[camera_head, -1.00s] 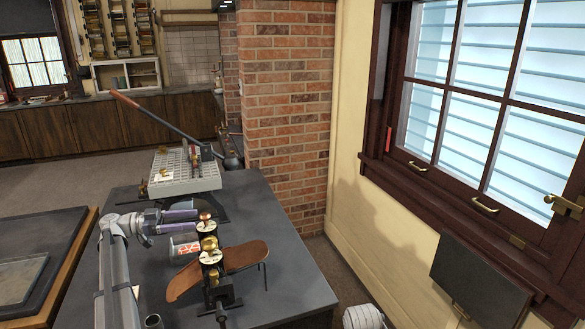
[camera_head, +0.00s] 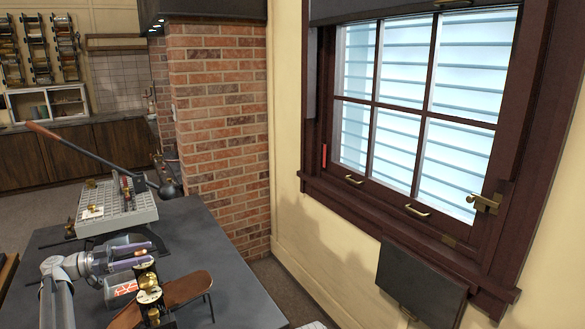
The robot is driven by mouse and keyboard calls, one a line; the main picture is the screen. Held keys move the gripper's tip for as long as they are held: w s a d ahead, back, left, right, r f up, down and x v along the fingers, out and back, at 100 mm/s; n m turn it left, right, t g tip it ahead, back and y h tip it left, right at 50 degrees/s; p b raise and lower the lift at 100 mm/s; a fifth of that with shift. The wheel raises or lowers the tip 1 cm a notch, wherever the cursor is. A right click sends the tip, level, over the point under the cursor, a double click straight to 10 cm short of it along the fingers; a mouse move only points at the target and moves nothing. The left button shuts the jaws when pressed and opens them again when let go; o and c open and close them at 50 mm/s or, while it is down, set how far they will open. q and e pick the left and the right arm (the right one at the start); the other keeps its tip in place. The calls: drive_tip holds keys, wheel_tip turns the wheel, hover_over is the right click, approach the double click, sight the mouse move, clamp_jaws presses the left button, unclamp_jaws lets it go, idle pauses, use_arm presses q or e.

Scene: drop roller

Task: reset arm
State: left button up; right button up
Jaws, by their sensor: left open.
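My left arm comes in from the lower left over the dark table. My left gripper (camera_head: 143,256) is open, with its two purple-grey fingers pointing right. It is just behind a brass-topped black device (camera_head: 150,290) on the table. A white and red cylindrical roller or can (camera_head: 120,287) lies below the fingers, apart from them as far as I can tell. Nothing shows between the fingers. My right gripper is not in view.
The dark table (camera_head: 225,275) holds a brown curved piece (camera_head: 187,289) and a grey slotted machine (camera_head: 120,208) with a long lever (camera_head: 85,153). A brick pillar (camera_head: 220,130) and a window wall stand to the right. The table's right part is clear.

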sight(137, 256)
use_arm(q)
drive_tip(key=v, duration=0.7)
drive_tip(key=x, duration=0.6)
drive_tip(key=shift+d, duration=0.4)
drive_tip(key=shift+d+n+t, duration=0.25)
drive_tip(key=shift+n+t, duration=0.05)
drive_tip(key=shift+t, duration=0.1)
drive_tip(key=n+t+y, duration=0.5)
drive_tip(key=t, duration=0.1)
drive_tip(key=shift+y, duration=0.3)
drive_tip(key=n+t+y, duration=0.1)
drive_tip(key=n+y, duration=0.1)
drive_tip(key=y, duration=0.1)
drive_tip(key=n+t+y, duration=0.2)
drive_tip(key=n+y, duration=0.1)
drive_tip(key=y, duration=0.1)
drive_tip(key=shift+n+t+y, duration=0.3)
drive_tip(key=shift+s+a, duration=0.25)
drive_tip(key=shift+s, duration=0.7)
drive_tip(key=shift+s+a, duration=0.25)
drive_tip(key=shift+s, duration=0.75)
drive_tip(key=shift+s+a, duration=0.25)
drive_tip(key=shift+s, duration=0.7)
